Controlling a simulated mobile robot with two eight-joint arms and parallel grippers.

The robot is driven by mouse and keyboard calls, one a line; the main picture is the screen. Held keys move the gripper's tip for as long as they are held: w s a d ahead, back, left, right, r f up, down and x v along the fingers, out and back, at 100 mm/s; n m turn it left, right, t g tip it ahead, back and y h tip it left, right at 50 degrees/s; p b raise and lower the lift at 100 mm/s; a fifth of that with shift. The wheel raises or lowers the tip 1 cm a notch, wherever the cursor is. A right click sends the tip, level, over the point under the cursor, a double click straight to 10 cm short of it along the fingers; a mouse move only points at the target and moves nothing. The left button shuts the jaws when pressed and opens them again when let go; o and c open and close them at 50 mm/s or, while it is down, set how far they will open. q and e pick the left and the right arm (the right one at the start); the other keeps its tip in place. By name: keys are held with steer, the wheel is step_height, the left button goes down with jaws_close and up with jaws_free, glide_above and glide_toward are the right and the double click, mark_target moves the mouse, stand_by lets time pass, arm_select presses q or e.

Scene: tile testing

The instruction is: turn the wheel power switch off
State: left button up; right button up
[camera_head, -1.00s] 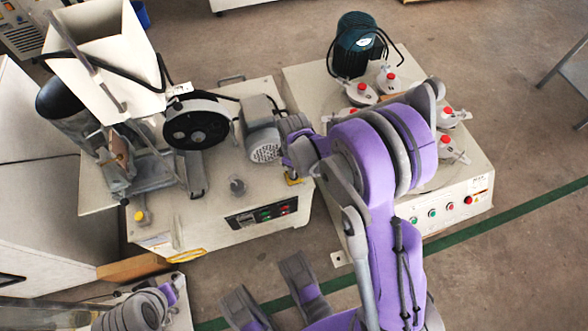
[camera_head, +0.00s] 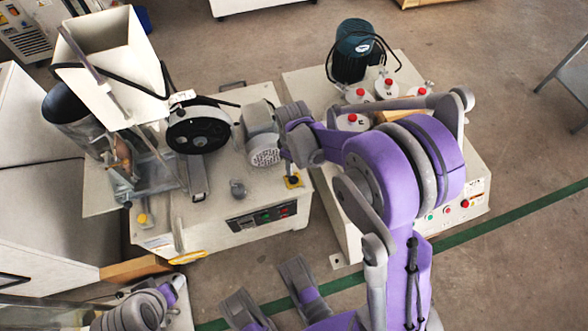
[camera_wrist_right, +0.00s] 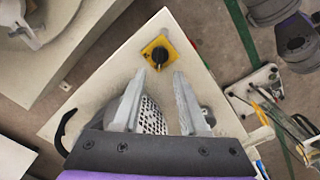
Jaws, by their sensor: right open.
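The wheel power switch is a black rotary knob on a yellow plate (camera_head: 293,181). It sits on the front right corner of the beige machine top (camera_head: 215,205), and it also shows in the right wrist view (camera_wrist_right: 159,54). My right gripper (camera_wrist_right: 158,74) is open and empty, with the knob just beyond its fingertips near the middle of the gap. The fingers look apart from the knob; the height between them is unclear. In the head view my right wrist is behind the switch and hides the fingers.
A grey motor (camera_head: 262,135) with a perforated cover stands close beside my right gripper. A black wheel (camera_head: 197,128) and a white hopper (camera_head: 112,65) are farther left. A second machine with a green motor (camera_head: 353,50) and red-topped weights (camera_head: 386,86) stands at right.

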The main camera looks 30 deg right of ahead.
arm_select(q)
steer(key=shift+r+p, duration=0.4)
steer(key=shift+r, duration=0.3)
arm_select(e)
step_height(320, 180, up, 4)
steer(key=shift+f, duration=0.1)
steer(key=s+a+r+m+t, duration=0.25)
steer(key=s+r, duration=0.25)
steer(key=s, duration=0.4)
steer(key=s+a+r+m+t, duration=0.2)
steer(key=s+a+r+m, duration=0.2)
steer(key=s, duration=0.5)
arm_select(q)
step_height(320, 180, up, 22)
steer(key=w+t+p, duration=0.1)
steer(key=p, duration=1.8)
steer(key=shift+w, duration=0.3)
arm_select(e)
step_height(320, 180, up, 22)
steer(key=w, duration=0.2)
steer(key=shift+w+f+t, duration=0.15)
steer(key=shift+w+t, duration=0.15)
steer(key=shift+t, duration=0.15)
steer(key=shift+a, duration=0.1)
